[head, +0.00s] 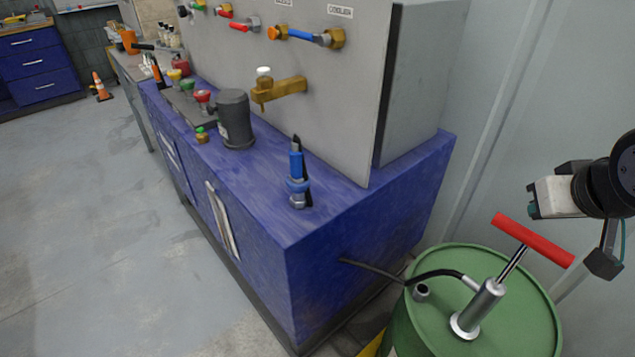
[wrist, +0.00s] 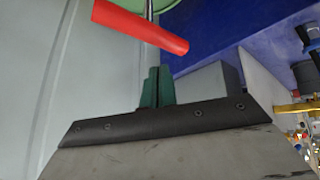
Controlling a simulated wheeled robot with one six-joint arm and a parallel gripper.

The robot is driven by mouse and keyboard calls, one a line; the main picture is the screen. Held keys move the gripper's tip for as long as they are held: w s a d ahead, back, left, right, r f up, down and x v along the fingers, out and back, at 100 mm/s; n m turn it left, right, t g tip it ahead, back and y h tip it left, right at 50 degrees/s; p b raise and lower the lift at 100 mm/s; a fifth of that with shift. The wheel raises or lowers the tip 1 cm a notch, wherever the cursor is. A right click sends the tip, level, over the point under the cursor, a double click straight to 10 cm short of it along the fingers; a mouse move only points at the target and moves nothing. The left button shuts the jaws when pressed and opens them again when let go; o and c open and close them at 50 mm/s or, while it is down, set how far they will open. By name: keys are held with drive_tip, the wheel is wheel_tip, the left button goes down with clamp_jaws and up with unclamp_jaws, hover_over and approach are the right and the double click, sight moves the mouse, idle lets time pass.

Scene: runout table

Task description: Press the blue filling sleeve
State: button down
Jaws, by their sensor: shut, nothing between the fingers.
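The blue filling sleeve (head: 296,168) stands upright on the front corner of the blue bench in the head view, on a metal fitting with a black part beside it. My gripper (head: 533,207) is at the right of the head view, well apart from the sleeve and near the red pump handle. Its green fingertips (wrist: 157,88) are together and empty in the wrist view. The red handle (wrist: 140,25) shows beyond them there. A partly cut-off fitting at that view's right edge is too small to name surely.
A green drum (head: 540,315) with a hand pump (head: 478,310) and red T-handle (head: 532,240) stands between my gripper and the bench (head: 340,225). A grey panel (head: 350,90) with taps rises behind the sleeve. A dark canister (head: 236,120) stands to its left. Open floor lies left.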

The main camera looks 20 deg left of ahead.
sight(298, 179)
drive_tip(key=w+a+f+n+t+y, duration=0.1)
drive_tip(key=w+a+f+n+y, duration=0.15)
drive_tip(key=a, duration=0.65)
drive_tip(key=w+a+f+n+t+y, duration=0.1)
drive_tip(key=w+a+n+y, duration=0.2)
drive_tip(key=a, duration=0.7)
drive_tip(key=s+a+n+g+y, duration=0.2)
drive_tip(key=s+a+y, duration=0.4)
drive_tip(key=a, duration=0.6)
drive_tip(key=shift+s+a+f+n+y, duration=0.35)
drive_tip(key=shift+f+n+y, duration=0.05)
drive_tip(key=shift+n+y, duration=0.15)
drive_tip(key=x, duration=0.9)
drive_tip(key=shift+w+a+f, duration=0.2)
drive_tip(key=shift+a, duration=0.1)
wheel_tip(298, 179, down, 2)
drive_tip(key=shift+f, duration=1)
